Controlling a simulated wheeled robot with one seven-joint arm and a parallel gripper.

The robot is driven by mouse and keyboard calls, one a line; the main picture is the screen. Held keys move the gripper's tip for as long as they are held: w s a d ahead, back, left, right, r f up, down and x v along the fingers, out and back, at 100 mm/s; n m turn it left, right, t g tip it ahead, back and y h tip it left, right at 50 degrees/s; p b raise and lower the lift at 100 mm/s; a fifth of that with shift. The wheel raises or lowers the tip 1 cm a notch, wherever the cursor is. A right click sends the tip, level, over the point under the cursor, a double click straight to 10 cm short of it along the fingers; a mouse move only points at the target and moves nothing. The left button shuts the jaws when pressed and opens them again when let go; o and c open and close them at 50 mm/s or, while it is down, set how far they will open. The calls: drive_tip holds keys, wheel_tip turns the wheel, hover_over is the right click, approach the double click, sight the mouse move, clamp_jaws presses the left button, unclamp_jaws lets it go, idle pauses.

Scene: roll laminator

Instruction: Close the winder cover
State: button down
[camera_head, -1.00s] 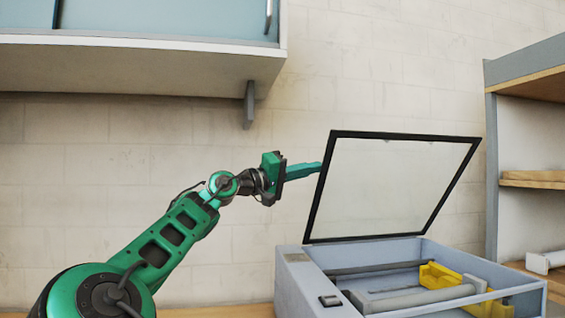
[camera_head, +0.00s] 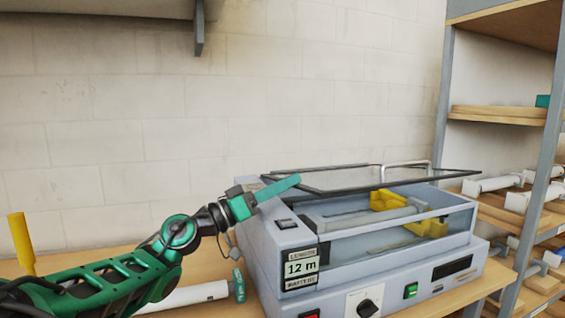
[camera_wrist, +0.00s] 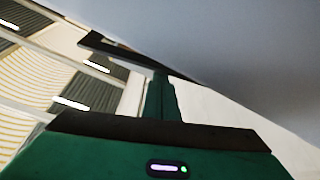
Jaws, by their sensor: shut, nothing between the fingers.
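The winder cover (camera_head: 390,178) is a clear panel in a black frame with a pale handle on it. In the head view it lies at a low tilt above the laminator's open top, with a gap under its front edge. The grey laminator (camera_head: 340,285) stands on the bench. My green gripper (camera_head: 296,180) is shut and empty, its fingertips at the cover's left edge; I cannot tell whether they touch. In the wrist view my shut fingers (camera_wrist: 162,90) point towards a black frame bar (camera_wrist: 125,52).
Inside the winder bay are a grey roller (camera_head: 370,219) and yellow brackets (camera_head: 390,200). A white roll (camera_head: 195,295) and a yellow post (camera_head: 21,245) are on the bench (camera_head: 100,262) at left. A shelf rack (camera_head: 440,130) with rolls stands at right.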

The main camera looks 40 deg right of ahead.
drive_tip(key=shift+s+a+f, duration=0.1)
drive_tip(key=shift+a+f, duration=0.05)
drive_tip(key=shift+f, duration=0.45)
drive_tip(key=shift+a+f, duration=0.1)
drive_tip(key=shift+f, duration=0.5)
drive_tip(key=shift+r, duration=0.1)
drive_tip(key=shift+d+r, duration=0.1)
drive_tip(key=shift+r, duration=0.15)
drive_tip(key=r, duration=0.2)
drive_tip(key=a+r, duration=0.1)
drive_tip(key=shift+w, duration=0.3)
drive_tip(key=w+v, duration=0.1)
drive_tip(key=v, duration=0.8)
drive_tip(key=shift+d+f, duration=0.2)
